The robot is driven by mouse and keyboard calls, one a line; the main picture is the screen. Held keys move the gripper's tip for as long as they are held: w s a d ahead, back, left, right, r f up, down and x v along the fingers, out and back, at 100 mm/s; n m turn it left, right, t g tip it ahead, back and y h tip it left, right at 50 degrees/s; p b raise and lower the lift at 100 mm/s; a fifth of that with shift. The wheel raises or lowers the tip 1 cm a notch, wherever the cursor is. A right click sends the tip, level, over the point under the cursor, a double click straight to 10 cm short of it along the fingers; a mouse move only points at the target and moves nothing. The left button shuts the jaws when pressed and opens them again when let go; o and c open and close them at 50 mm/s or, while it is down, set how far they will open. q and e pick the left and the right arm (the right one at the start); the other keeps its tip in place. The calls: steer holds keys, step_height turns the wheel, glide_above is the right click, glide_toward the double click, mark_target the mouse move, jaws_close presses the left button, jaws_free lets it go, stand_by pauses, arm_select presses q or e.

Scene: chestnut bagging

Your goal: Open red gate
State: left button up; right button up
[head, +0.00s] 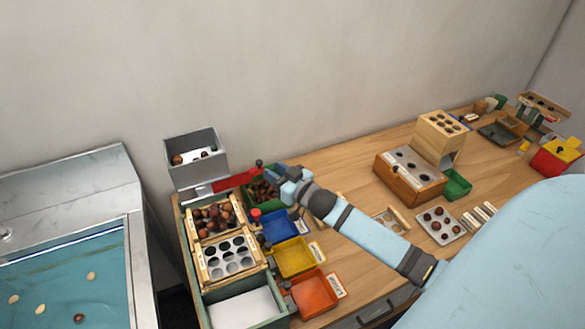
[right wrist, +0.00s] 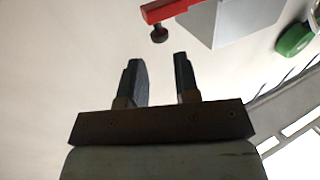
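The red gate (head: 236,180) is a red bar at the lower right of the grey hopper (head: 196,158), with a dark knob (head: 259,164) at its right end. In the right wrist view the red gate (right wrist: 165,10) and its dark knob (right wrist: 159,34) show beyond the fingertips, apart from them. My right gripper (head: 279,172) is just right of the knob in the head view. In the right wrist view its two fingers (right wrist: 156,65) stand apart with nothing between them. The hopper holds some chestnuts. My left gripper is not in view.
Below the hopper is a wooden frame (head: 194,235) with chestnuts above a tray with holes. Green, blue (head: 279,228), yellow (head: 294,257) and red (head: 314,292) bins stand beside it. A water sink (head: 137,260) is at left. A wooden box (head: 409,177) stands at right.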

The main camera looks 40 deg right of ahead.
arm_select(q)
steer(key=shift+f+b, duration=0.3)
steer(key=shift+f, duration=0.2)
arm_select(e)
steer(key=s+d, duration=0.1)
steer(key=s, duration=0.6)
steer(key=shift+s, duration=0.1)
stand_by(0.4)
